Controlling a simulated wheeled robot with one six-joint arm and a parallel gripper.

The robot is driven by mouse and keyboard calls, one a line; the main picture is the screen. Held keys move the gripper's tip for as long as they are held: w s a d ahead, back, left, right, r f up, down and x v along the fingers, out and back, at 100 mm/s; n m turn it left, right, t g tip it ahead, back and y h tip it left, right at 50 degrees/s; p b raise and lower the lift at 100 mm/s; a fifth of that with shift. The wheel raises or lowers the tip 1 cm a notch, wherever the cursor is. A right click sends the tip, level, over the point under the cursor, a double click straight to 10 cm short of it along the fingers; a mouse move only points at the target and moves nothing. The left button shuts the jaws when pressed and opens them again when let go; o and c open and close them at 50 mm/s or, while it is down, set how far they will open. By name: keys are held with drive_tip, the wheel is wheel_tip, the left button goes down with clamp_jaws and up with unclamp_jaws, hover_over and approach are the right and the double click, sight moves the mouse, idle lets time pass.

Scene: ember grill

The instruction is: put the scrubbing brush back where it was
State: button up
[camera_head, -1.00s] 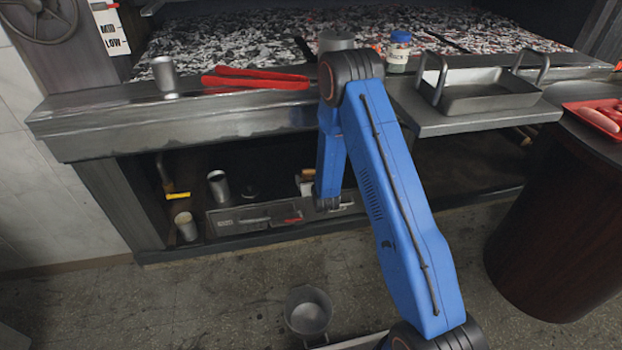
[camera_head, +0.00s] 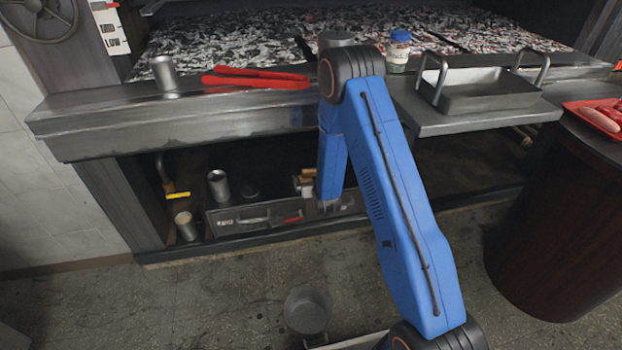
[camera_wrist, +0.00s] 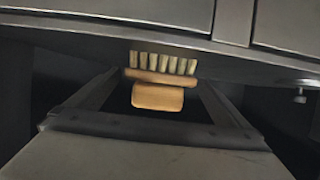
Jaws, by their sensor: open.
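The scrubbing brush (camera_wrist: 158,95) has a tan wooden body and a row of pale bristles. In the wrist view it shows between the two fingers of my gripper (camera_wrist: 155,100), with visible gaps on both sides. My gripper is open and not closed on it. In the head view the brush (camera_head: 308,175) is a small tan and pale shape low under the grill counter, just left of my gripper (camera_head: 330,207). The bristles point down there. My forearm hides part of that spot, and what exactly the brush rests on is unclear.
A grey box front (camera_head: 250,219) lies along the lower shelf, with a metal cup (camera_head: 217,186) behind it. The grill counter (camera_head: 210,118) overhangs my gripper. Red tongs (camera_head: 255,78) lie on top. A metal pot (camera_head: 307,310) stands on the floor.

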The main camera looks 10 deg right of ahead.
drive_tip(key=v, duration=1)
drive_tip(key=s+d+r+g, duration=0.15)
drive_tip(key=s+r, duration=0.45)
drive_tip(key=r, duration=0.6)
drive_tip(key=s+d+r+g, duration=0.1)
drive_tip(key=s+r+g, duration=0.2)
drive_tip(key=s+r, duration=0.65)
drive_tip(key=s+d+r+g, duration=0.1)
drive_tip(key=s+r, duration=0.3)
drive_tip(key=s, duration=0.6)
drive_tip(key=s+d+r+g, duration=0.1)
drive_tip(key=s+r, duration=0.4)
drive_tip(key=s, duration=0.5)
drive_tip(key=s+d+r+g, duration=0.2)
drive_tip(key=s+r, duration=0.2)
drive_tip(key=s, duration=0.6)
drive_tip(key=shift+d+r, duration=0.25)
drive_tip(key=shift+r, duration=0.15)
drive_tip(key=shift+s, duration=0.1)
